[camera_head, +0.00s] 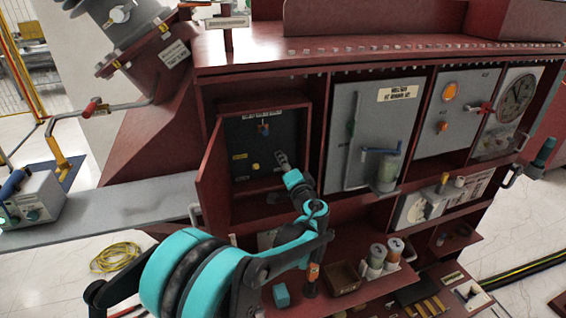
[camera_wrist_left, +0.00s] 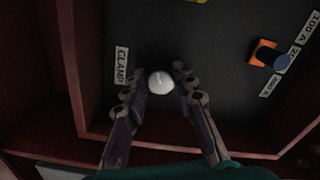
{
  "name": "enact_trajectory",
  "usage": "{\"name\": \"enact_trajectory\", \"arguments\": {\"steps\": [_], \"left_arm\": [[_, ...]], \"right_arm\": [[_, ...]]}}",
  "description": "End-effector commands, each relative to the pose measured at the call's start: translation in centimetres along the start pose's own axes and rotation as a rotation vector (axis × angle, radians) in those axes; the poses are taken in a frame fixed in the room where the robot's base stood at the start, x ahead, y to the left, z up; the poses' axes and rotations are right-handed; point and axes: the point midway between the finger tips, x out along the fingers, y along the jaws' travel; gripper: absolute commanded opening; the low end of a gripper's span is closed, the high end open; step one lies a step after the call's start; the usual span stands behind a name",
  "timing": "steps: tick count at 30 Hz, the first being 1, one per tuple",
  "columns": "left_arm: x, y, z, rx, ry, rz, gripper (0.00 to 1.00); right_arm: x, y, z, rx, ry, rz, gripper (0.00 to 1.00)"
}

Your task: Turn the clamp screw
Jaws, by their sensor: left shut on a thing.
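The clamp screw (camera_wrist_left: 160,83) shows in the left wrist view as a pale round head on a dark panel, next to a label reading CLAMP (camera_wrist_left: 122,66). My left gripper (camera_wrist_left: 161,76) has one finger on each side of the screw head and is shut on it. In the head view my left gripper (camera_head: 282,160) reaches into the open red box (camera_head: 202,180), at the right part of its dark panel (camera_head: 240,135). There the gripper hides the screw. My right gripper is not in view.
The panel also carries an orange-and-blue part (camera_head: 264,128) and a yellow knob (camera_head: 255,166). The box's red walls stand close around my gripper. A grey door with a blue handle (camera_head: 392,148) is to the right. A shelf below holds spools (camera_head: 376,256).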

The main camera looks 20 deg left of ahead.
Motion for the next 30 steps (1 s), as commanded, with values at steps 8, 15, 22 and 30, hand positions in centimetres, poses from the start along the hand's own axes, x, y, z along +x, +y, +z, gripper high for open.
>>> {"name": "enact_trajectory", "arguments": {"steps": [8, 15, 22, 30], "left_arm": [[-0.07, 0.19, 0.12, -0.130, -0.002, 0.002, 0.00], [-0.08, 0.21, 0.13, -0.172, -0.003, 0.002, 0.00], [-0.08, 0.23, 0.14, -0.177, -0.003, 0.003, 0.00], [-0.08, 0.21, 0.12, -0.176, -0.002, 0.002, 0.47]], "right_arm": [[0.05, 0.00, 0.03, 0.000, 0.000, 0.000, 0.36], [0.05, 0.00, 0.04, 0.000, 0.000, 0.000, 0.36], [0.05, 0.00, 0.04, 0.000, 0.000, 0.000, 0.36], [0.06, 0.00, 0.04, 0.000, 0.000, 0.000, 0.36]]}}
